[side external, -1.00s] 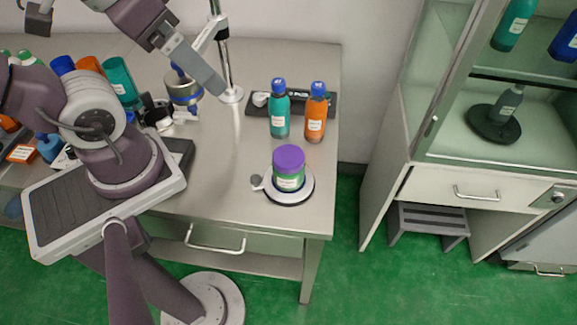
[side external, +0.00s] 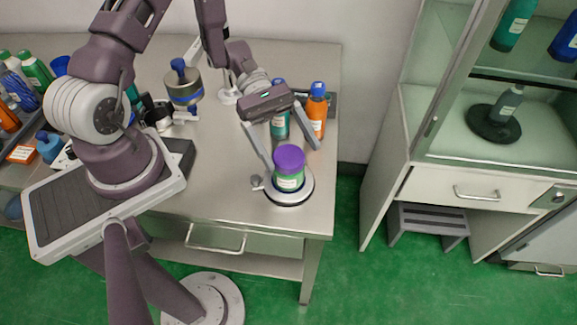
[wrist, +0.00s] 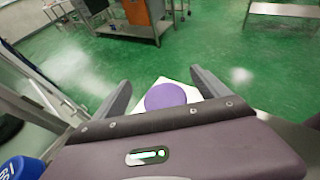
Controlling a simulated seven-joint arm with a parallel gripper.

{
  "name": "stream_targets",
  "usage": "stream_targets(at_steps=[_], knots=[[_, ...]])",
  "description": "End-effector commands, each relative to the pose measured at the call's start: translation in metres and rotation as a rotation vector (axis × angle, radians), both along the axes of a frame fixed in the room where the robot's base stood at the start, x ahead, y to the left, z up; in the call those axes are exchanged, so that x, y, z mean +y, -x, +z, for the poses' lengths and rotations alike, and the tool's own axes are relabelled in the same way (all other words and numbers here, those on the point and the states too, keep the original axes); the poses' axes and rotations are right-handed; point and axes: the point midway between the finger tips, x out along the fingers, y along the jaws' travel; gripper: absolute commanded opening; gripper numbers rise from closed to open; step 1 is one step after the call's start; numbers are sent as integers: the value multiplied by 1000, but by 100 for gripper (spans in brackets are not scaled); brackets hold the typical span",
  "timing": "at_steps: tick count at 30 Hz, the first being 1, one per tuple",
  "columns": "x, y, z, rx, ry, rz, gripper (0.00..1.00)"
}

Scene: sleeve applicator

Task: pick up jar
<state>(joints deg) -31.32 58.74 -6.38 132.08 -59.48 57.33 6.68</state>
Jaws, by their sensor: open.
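The jar (side external: 289,176) is green with a purple lid and a pale label. It stands upright on a round dark and white stand near the table's front right corner. In the wrist view its purple lid (wrist: 166,96) shows beyond my gripper's palm, between the two fingers. My gripper (side external: 294,158) is open, with its fingers spread wide and pointing down toward the jar from behind. The left finger's tip is close to the jar's left side. The right finger ends above and to the right of the lid. I cannot tell whether either finger touches the jar.
A teal bottle (side external: 281,124) and an orange bottle (side external: 317,112) stand just behind my gripper. A small knob (side external: 256,182) sits at the stand's left. A blue-topped metal device (side external: 182,88) stands further left. The table's middle (side external: 215,150) is clear.

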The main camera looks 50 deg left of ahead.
Motion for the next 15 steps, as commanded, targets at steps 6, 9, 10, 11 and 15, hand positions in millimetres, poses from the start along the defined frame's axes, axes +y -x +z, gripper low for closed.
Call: stream_targets(at_steps=[6,9,10,11,15], knots=[[-1,1,-40,3,0,-3,85],[-18,2,-47,-2,1,-5,85],[-21,3,-48,-2,1,-6,85],[-24,3,-49,-2,1,-6,85],[-28,4,-52,-2,-2,-4,85]])
